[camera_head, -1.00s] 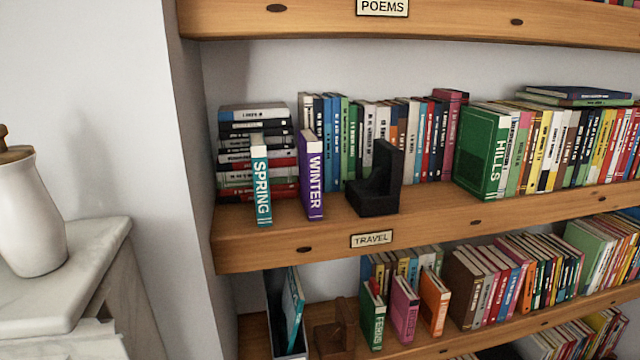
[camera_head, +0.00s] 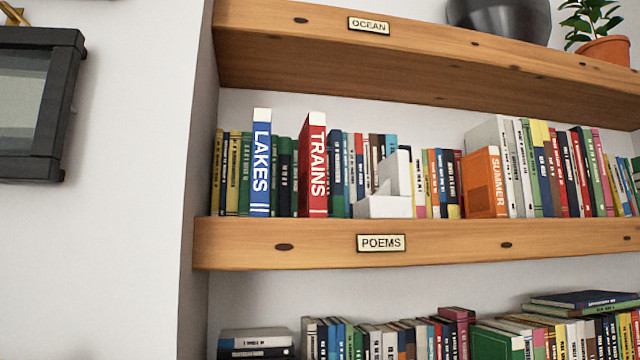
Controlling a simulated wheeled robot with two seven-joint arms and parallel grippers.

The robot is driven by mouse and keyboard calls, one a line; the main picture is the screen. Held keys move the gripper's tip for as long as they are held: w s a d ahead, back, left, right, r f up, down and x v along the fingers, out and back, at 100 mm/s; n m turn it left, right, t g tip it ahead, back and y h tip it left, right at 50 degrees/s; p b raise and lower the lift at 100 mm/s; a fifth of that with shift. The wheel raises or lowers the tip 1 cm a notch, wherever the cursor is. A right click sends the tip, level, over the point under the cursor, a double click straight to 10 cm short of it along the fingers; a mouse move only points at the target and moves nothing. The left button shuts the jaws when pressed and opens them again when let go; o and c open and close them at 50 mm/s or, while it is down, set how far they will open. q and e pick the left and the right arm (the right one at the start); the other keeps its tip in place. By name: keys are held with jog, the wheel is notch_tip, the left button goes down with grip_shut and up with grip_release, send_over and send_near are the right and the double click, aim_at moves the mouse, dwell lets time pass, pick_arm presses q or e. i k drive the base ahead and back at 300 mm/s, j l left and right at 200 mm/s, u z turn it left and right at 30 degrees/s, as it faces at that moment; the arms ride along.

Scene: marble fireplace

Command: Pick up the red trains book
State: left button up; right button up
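The red trains book (camera_head: 313,168) stands upright on the shelf labelled POEMS, its red spine with white TRAINS lettering facing me. It sits forward of the row of books behind it. The blue LAKES book (camera_head: 261,165) stands upright to its left with a gap between them. A white bookend (camera_head: 384,206) is to its right, apart from it. Neither of my grippers shows in the head view.
The POEMS shelf (camera_head: 300,244) has a front edge below the books, and the OCEAN shelf (camera_head: 420,75) hangs above them. An orange SUMMER book (camera_head: 485,183) stands farther right. A side wall (camera_head: 150,200) and a dark picture frame (camera_head: 68,100) are at the left.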

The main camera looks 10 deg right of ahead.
aim_at(312, 169)
jog(key=k+l+u, duration=0.2)
jog(key=u, duration=0.3)
jog(key=k+l+u, duration=0.1)
jog(key=k+u, duration=0.15)
jog(key=u, duration=0.2)
